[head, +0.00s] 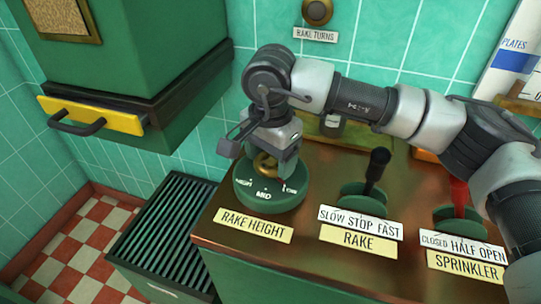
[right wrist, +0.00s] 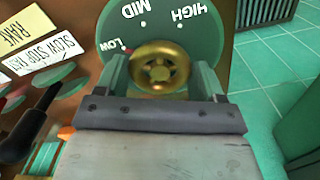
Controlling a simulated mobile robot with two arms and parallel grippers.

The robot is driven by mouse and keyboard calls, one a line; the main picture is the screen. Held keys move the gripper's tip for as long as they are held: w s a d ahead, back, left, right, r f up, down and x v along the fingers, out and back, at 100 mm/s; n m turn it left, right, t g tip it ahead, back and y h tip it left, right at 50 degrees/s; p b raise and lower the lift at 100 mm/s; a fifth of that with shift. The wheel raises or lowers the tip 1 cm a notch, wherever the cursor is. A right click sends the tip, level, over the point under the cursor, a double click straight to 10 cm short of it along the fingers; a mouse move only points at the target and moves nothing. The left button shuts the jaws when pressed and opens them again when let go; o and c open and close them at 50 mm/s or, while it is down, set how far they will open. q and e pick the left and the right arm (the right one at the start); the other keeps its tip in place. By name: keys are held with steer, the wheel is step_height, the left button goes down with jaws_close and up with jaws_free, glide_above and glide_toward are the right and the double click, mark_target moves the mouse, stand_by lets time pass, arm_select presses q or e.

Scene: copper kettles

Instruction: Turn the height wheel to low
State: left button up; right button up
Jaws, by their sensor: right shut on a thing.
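The brass height wheel (head: 265,163) sits on a round green dial base (head: 262,197) on the counter, above the yellow RAKE HEIGHT label (head: 253,226). My right gripper (head: 270,160) points down over the wheel and is shut on it. In the right wrist view, the brass wheel (right wrist: 159,67) lies between the two fingers. The dial face (right wrist: 205,50) there carries HIGH, MID and LOW. The red pointer (right wrist: 126,50) is at the LOW mark. In the head view my fingers hide part of the wheel. My left gripper is not in view.
The black-handled rake lever (head: 377,165) and the red-handled sprinkler lever (head: 459,194) stand to the right on the copper-topped counter (head: 310,170). A slatted green box (head: 165,225) stands left of the counter. A green cabinet with a yellow-fronted handle (head: 92,115) is at upper left.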

mark_target(270, 161)
steer(key=o, duration=0.9)
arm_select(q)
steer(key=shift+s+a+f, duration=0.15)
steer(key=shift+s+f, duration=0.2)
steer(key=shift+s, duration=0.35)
arm_select(e)
step_height(270, 161, up, 11)
steer(key=shift+f, duration=0.1)
